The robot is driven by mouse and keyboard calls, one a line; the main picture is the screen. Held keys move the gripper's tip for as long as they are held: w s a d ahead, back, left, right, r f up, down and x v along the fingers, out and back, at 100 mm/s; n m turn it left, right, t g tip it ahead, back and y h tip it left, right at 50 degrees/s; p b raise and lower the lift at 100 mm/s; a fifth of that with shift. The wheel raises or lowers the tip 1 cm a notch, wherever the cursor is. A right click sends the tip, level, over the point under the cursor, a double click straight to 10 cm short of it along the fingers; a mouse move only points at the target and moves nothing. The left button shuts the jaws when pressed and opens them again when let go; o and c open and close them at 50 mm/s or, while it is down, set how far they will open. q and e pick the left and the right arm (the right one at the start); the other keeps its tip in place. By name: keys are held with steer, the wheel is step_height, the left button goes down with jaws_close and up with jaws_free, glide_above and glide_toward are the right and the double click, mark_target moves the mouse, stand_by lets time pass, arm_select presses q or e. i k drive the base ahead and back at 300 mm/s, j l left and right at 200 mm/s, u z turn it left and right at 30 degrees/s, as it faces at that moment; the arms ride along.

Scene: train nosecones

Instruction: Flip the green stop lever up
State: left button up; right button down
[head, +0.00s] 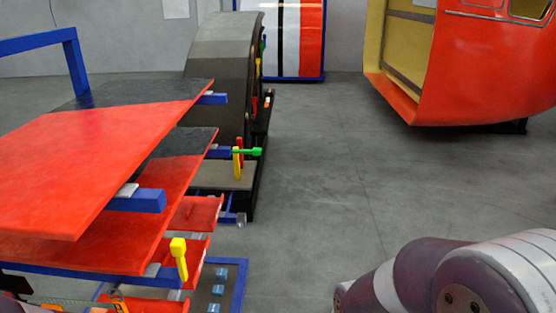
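A green lever (248,152) sticks out level to the right from the rack at the picture's middle left. It sits just above an upright yellow handle (236,164), beside a red upright part (240,146). A second, smaller green part (263,44) shows farther back on the edge of the dark curved nosecone piece. I cannot tell which green part is the stop lever. Neither of my grippers is in view. Part of my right arm fills the bottom right corner, apart from the rack.
A rack with blue bars (138,200) and large red panels (75,165) fills the left side. A yellow lever (179,256) stands on its lower front. An orange nosecone shell (450,75) stands at the back right. The grey floor (340,170) between is clear.

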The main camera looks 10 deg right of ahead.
mark_target(255, 151)
steer(key=i+l, duration=0.2)
steer(key=l, duration=0.15)
steer(key=i+l, duration=0.2)
steer(key=l, duration=0.15)
steer(key=i+l, duration=0.2)
steer(key=l, duration=0.15)
steer(key=i+l+u, duration=0.1)
steer(key=l, duration=0.25)
steer(key=i+l, duration=0.35)
steer(key=i, duration=0.5)
steer(key=i+u, duration=0.1)
steer(key=i, duration=0.55)
steer(key=i+l, duration=0.2)
steer(key=i, duration=0.4)
